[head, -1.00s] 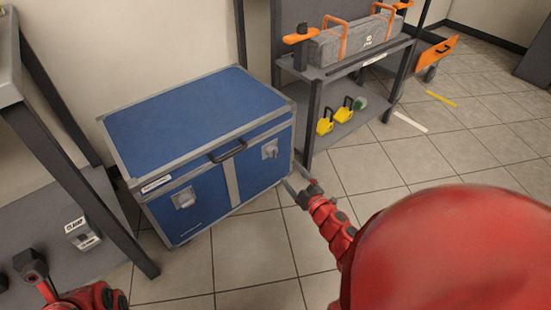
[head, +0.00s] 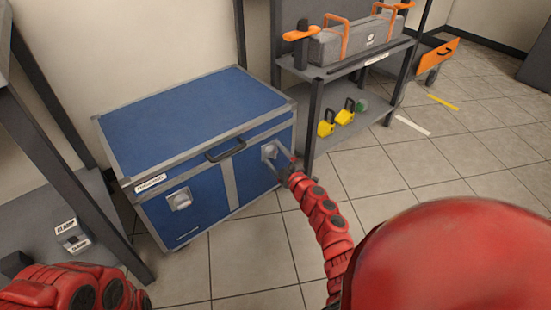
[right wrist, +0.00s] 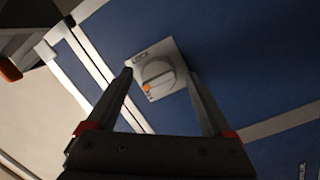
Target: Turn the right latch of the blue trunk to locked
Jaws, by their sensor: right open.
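The blue trunk (head: 195,115) stands closed on the floor, with a dark handle (head: 226,150) at its front. Its right latch (head: 268,151) is a round grey knob on a light square plate, partly behind my gripper in the head view. In the right wrist view the latch knob (right wrist: 157,79) has an orange mark, and the plate's edge reads LOCK. The orange mark is away from that word. My right gripper (head: 276,158) is open, its fingers (right wrist: 162,80) on either side of the knob; contact cannot be told. The left latch (head: 179,199) is free. My left gripper is out of view.
A shelf unit (head: 345,70) with a grey case (head: 355,42) and yellow padlocks (head: 335,121) stands close to the trunk's right. A grey shelf (head: 85,235) stands at the left. The tiled floor (head: 400,160) in front is mostly clear.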

